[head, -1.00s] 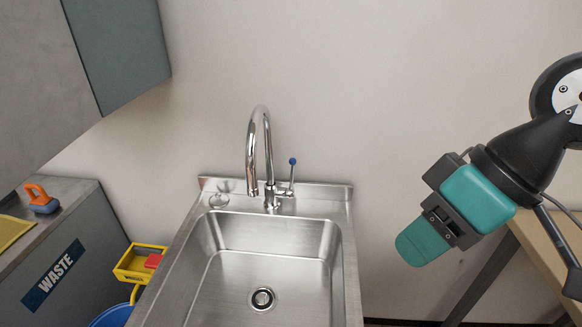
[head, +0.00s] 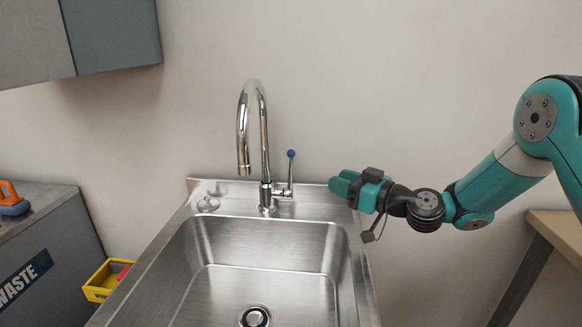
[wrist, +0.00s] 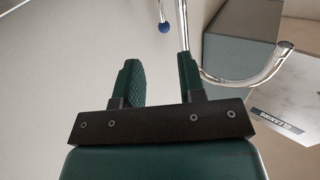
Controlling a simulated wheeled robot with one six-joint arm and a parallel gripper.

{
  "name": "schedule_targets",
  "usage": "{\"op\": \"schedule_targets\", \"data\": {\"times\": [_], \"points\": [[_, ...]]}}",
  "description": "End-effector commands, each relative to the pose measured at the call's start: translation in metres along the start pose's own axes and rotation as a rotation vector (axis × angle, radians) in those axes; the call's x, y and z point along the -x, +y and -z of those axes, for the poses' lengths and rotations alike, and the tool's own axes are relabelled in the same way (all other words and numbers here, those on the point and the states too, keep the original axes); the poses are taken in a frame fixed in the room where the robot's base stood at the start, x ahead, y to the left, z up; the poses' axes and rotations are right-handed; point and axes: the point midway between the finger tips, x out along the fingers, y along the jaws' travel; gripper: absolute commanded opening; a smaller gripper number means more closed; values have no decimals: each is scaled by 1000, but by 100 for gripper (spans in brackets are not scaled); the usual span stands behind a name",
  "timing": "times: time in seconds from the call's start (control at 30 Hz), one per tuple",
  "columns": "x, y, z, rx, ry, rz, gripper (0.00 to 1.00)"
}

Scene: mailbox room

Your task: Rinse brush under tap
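The chrome tap (head: 242,130) stands at the back of the steel sink (head: 215,240). Its lever with a blue knob (head: 291,153) stands upright at the right of the spout. I see no water running. An orange-handled thing with a blue-grey base (head: 12,205), likely the brush, sits at the left picture edge, partly cut off. My gripper (head: 340,186) is at the sink's back right corner, right of the lever, pointing left. In the wrist view my gripper (wrist: 158,75) has its fingers apart with nothing between them. The blue knob (wrist: 165,26) shows beyond the fingertips.
The grey waste counter (head: 50,235) stands left of the sink. A yellow bin (head: 100,285) with something red in it is between them. A grey wall cabinet (head: 110,35) hangs upper left. A wooden table (head: 555,235) is at the right. The basin is empty.

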Motion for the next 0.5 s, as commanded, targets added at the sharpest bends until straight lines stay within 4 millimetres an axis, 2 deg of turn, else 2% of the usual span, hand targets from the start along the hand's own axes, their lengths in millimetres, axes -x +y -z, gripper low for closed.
{"op": "schedule_targets", "data": {"times": [0.1,0.5], "points": [[-28,-2,4,2,-1,7,37],[-116,-3,2,1,-2,5,37]]}}
